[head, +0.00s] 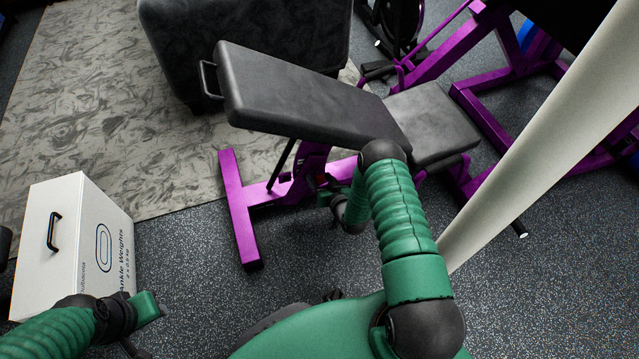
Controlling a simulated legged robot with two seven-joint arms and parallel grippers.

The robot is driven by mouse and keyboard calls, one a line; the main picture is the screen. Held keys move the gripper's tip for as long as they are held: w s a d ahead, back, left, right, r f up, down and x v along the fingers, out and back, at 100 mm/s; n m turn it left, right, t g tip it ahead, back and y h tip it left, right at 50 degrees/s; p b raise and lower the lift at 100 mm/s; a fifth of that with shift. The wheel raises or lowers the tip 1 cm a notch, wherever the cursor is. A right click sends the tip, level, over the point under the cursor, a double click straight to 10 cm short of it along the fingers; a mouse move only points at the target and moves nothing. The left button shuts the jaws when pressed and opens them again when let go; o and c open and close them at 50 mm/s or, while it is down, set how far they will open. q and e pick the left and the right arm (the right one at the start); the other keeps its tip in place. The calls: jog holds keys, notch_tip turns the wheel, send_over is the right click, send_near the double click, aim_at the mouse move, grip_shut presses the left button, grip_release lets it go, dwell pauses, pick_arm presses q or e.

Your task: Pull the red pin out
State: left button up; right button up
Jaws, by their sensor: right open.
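The purple-framed bench (240,205) with a dark padded backrest (300,95) stands in the middle of the head view. A small red spot, likely the red pin (322,178), shows at the frame under the backrest; its shape is too small to make out. My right gripper (326,193) is open beside this spot, in front of the frame. Whether it touches the pin, I cannot tell. My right forearm partly hides that area. My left gripper (148,306) is at the lower left, in front of the white box, well away from the bench; its jaw state is unclear.
A white ankle weights box (70,240) stands on the floor at the left. A large dark padded block (250,40) is behind the bench on a grey patterned mat (80,110). A pale post (550,130) slants across the right. Dark speckled floor (230,300) is clear before the bench.

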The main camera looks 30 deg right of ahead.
jog(key=shift+w+d+f, duration=0.15)
jog(key=shift+w+d, duration=0.05)
jog(key=shift+w, duration=0.1)
grip_shut()
